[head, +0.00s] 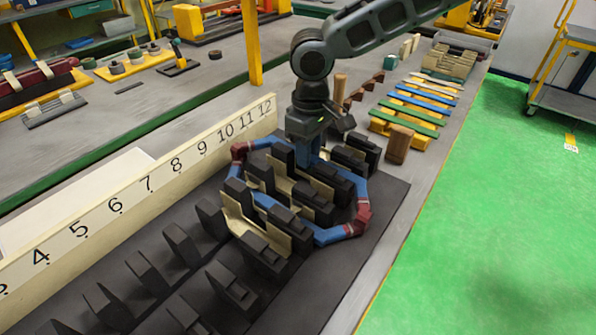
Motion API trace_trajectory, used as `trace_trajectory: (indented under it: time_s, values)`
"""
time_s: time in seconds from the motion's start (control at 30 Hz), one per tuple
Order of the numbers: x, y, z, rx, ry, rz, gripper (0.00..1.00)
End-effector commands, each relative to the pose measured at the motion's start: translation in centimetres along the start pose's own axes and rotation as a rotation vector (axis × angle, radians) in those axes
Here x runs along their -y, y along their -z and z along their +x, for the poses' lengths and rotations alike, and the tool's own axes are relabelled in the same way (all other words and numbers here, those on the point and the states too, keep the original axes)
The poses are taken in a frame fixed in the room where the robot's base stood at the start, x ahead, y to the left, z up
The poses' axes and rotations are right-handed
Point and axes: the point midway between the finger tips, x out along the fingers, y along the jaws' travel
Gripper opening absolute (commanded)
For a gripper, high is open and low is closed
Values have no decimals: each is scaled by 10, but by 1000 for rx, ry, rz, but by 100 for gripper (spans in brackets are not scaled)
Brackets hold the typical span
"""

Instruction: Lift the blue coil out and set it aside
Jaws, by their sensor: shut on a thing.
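The blue coil (328,237), a ring with dark red wrapped sections, lies around several dark stator teeth (305,197) near the numbers 9 to 12. Parts of it pass between the teeth, where cream slot liners (240,215) show. My gripper (308,150) points down over the coil's far right part, shut on a blue piece that appears to belong to the coil. The fingertips are partly hidden by the gripper body and the teeth. I cannot tell whether the coil is raised from the slots.
A cream number strip (150,183) stands along the left of the teeth. Wooden blocks (398,143) and coloured strips (408,115) lie beyond the gripper. The grey table edge has a narrow bare band at right, beside the green floor (490,230).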

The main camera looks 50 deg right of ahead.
Motion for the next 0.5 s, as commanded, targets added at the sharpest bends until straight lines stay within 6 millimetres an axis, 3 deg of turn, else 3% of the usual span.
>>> trace_trajectory:
  time_s: [0.17, 0.5]
  values:
    - [0, 1, -12, -2, 1, 1, 0]
    - [0, 0, -74, -3, 1, 1, 0]
